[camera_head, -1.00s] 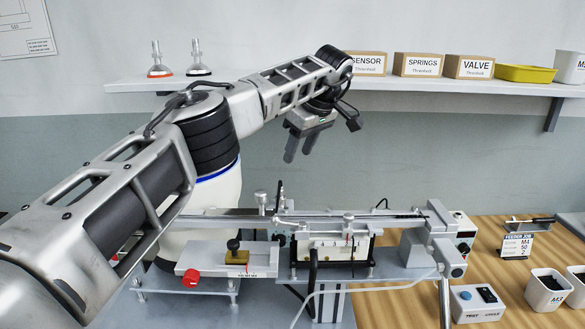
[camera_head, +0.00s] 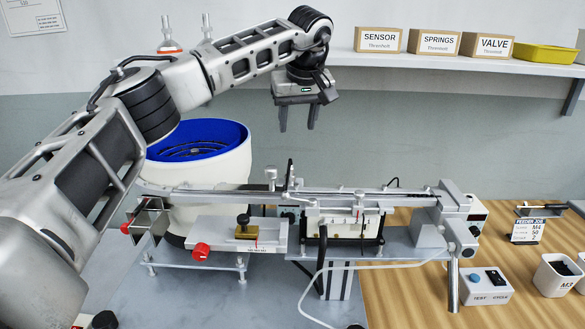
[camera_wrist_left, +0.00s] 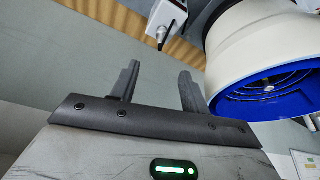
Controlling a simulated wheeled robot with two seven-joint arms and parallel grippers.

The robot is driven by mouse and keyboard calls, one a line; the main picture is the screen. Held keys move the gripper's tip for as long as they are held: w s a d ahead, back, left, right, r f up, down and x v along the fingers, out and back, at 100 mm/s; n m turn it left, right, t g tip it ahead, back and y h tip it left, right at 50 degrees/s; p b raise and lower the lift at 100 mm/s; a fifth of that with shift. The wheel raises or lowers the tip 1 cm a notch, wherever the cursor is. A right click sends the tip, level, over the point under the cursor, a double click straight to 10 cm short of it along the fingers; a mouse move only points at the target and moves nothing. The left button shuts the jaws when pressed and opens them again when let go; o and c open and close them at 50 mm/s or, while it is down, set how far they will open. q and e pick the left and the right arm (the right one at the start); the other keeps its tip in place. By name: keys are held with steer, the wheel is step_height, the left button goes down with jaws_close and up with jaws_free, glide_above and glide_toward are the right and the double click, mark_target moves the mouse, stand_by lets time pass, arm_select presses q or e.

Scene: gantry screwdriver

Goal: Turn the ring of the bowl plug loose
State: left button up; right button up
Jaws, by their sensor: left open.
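My left gripper (camera_head: 298,124) hangs in the air above the feeder rail, right of the vibratory bowl, fingers pointing down, open and empty. The bowl feeder (camera_head: 205,165) has a white outer wall and a blue inside. In the left wrist view the bowl (camera_wrist_left: 250,50) is at the upper right, apart from the open fingers (camera_wrist_left: 160,72). I cannot make out the bowl plug or its ring in either view; it may be hidden or too small. My right gripper is not in view.
The feeder rail (camera_head: 370,200) runs right from the bowl. A plate with a red knob (camera_head: 201,251) stands in front. A test and cycle button box (camera_head: 485,288) sits on the wooden table. Boxes (camera_head: 436,42) stand on the shelf. The air around my gripper looks clear.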

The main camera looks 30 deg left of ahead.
mark_target(290, 173)
arm_select(q)
steer(key=w+a+f+m, duration=0.1)
steer(key=f, duration=0.4)
steer(key=a+f+m, duration=0.1)
steer(key=f, duration=0.3)
steer(key=w+a+f+t+p, duration=0.1)
steer(key=f, duration=0.4)
steer(key=shift+w+a+f+m, duration=0.35)
steer(key=shift+a+m, duration=0.05)
jaws_close()
